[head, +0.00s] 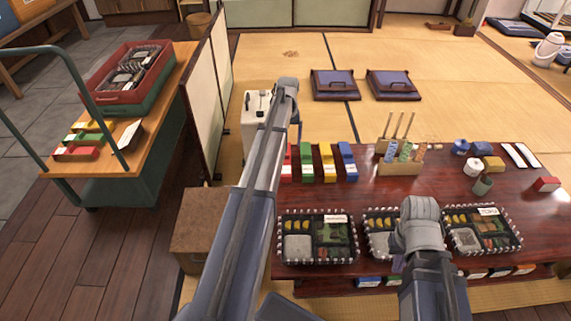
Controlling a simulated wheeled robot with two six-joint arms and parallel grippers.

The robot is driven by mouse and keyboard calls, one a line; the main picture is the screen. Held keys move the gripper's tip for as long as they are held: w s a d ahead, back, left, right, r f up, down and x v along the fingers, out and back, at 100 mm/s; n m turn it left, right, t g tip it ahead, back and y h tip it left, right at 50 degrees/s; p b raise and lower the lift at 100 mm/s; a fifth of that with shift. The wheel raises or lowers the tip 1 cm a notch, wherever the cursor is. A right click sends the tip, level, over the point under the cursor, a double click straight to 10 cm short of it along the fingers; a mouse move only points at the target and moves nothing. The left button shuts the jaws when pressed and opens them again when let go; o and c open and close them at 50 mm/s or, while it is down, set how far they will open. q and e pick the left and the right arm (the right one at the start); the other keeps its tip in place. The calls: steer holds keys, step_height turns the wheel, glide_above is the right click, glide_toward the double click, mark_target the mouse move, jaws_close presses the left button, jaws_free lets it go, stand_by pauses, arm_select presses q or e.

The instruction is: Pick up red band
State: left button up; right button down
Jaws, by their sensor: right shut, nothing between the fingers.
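A red band (286,163) lies on the dark red table, leftmost in a row with green, yellow and blue bands. My right gripper (420,220) is over the middle lunch box (379,246), to the right of the red band and apart from it. It is shut and empty, with its fingertips mostly hidden behind the wrist. My left arm rises through the middle of the view, just left of the red band. Its fingers cannot be made out.
Filled lunch boxes stand left (318,263) and right (482,255) of the middle one. A wooden holder (399,168) stands behind them. A cart (148,150) at the left carries a red crate (103,94) and more coloured bands. Bare table (345,195) shows in front of the row.

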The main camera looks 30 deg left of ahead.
arm_select(q)
steer(key=shift+f+b, duration=1.4)
steer(key=shift+r, duration=0.1)
steer(key=f+b, duration=0.3)
steer(key=s+f+b, duration=0.1)
steer(key=f+b, duration=0.1)
steer(key=shift+a+f, duration=0.2)
steer(key=shift+r, duration=0.1)
steer(key=c, duration=0.9)
steer(key=shift+r, duration=0.1)
